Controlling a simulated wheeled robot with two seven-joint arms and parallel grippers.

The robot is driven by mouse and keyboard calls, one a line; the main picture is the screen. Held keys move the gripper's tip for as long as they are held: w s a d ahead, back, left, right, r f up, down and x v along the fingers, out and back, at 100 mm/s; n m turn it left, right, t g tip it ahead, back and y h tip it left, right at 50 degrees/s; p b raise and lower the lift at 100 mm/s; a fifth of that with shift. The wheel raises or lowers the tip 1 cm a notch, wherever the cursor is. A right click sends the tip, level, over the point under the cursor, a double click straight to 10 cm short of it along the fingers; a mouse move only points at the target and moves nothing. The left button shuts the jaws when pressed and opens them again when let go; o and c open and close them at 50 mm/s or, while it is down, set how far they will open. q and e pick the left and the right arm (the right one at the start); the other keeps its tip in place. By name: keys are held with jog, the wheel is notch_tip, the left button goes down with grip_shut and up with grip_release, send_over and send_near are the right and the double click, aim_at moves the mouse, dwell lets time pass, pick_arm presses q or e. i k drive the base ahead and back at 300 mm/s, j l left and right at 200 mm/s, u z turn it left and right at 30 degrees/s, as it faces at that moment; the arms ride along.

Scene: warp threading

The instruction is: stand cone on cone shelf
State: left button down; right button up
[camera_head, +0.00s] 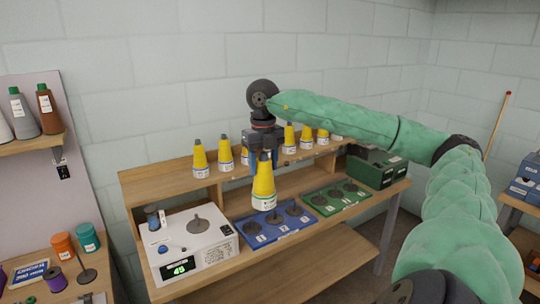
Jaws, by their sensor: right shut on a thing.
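My right gripper (263,158), at the end of the green-sleeved arm, points down and is shut on a yellow cone (263,182) at its top. The cone hangs upright, with a white band and base, and appears above the blue tray (252,239). Several similar yellow cones stand upright along the raised shelf (171,178) behind, including one at the left (199,158) and one beside it (225,153). The gripper hides part of the shelf row. My left gripper is not in view.
A white scale (184,246) with a green display stands on the bench at the left. A green tray (335,196) with dark discs and a dark green box (376,168) are to the right. A side rack at the far left holds grey and brown cones (48,108).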

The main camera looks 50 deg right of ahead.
aim_at(176, 181)
jog(key=i, duration=1.3)
